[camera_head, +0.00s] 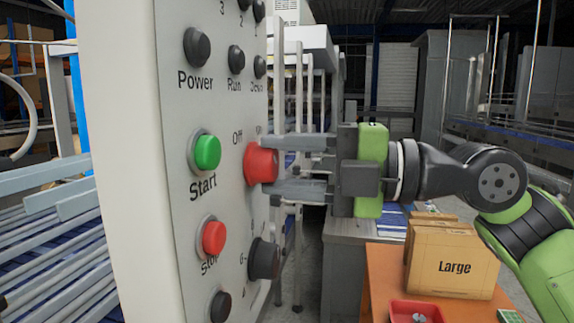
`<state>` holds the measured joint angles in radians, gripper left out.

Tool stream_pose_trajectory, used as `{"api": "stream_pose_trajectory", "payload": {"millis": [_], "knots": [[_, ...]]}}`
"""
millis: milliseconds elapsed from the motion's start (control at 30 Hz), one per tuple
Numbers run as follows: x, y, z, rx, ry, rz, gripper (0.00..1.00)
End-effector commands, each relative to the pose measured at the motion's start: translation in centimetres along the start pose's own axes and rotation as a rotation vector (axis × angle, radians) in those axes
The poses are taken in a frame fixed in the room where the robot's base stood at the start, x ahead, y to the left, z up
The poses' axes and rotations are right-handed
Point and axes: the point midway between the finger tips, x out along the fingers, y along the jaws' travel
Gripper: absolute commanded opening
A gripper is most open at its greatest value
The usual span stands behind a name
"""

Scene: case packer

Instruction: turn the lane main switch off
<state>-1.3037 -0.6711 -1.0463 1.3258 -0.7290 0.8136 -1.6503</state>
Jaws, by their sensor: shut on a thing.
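The control panel (150,120) is a pale upright box face at the left. The red rotary switch (259,165), with "Off" printed at its upper left, sits on the panel's right part and looks like the lane main switch. My gripper (279,167) comes in level from the right. Its two grey fingers, one above the other, reach the red switch and are shut on it. The fingertips cover its right edge, and its pointer and the label at its upper right cannot be read clearly.
A green Start button (207,152), a red Stop button (213,237) and a black knob (263,259) sit close by on the panel. An orange table (385,275) holds a "Large" box (455,262) and a red tray (415,309) below my arm. Conveyor rails stand at left.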

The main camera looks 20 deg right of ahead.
Motion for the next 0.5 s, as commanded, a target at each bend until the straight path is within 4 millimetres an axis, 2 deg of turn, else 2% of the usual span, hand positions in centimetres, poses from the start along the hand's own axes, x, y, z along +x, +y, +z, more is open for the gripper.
{"api": "stream_pose_trajectory", "payload": {"millis": [433, 467, 500], "knots": [[0.04, -0.11, -0.03, -0.011, 0.001, -0.004, 0.14], [0.03, -0.11, -0.03, -0.011, 0.001, -0.004, 0.46], [0.04, -0.11, -0.03, -0.011, 0.001, -0.004, 0.52]]}}
